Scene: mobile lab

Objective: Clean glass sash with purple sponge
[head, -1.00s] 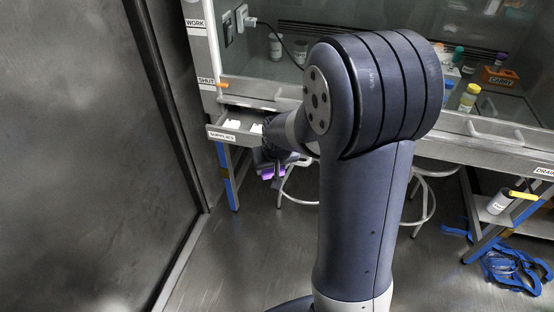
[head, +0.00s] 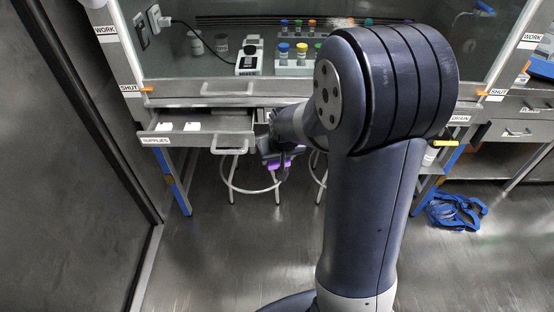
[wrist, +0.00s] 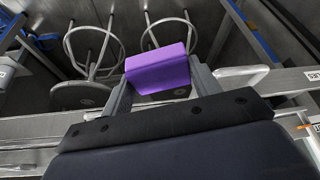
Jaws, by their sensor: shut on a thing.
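The purple sponge (wrist: 158,69) is held between the two fingers of my gripper (wrist: 158,80) in the wrist view. In the head view the sponge (head: 280,164) shows below my gripper (head: 280,152), in front of the bench edge and right of the open drawer. The glass sash (head: 215,66) spans the front of the cabinet behind, with a handle rail (head: 228,88) along its bottom. The sponge is apart from the glass. My arm hides part of the sash's right side.
The open SUPPLIES drawer (head: 155,130) juts out at left, holding white items. Stools (head: 240,187) stand under the bench. Vials and a device (head: 249,62) sit behind the glass.

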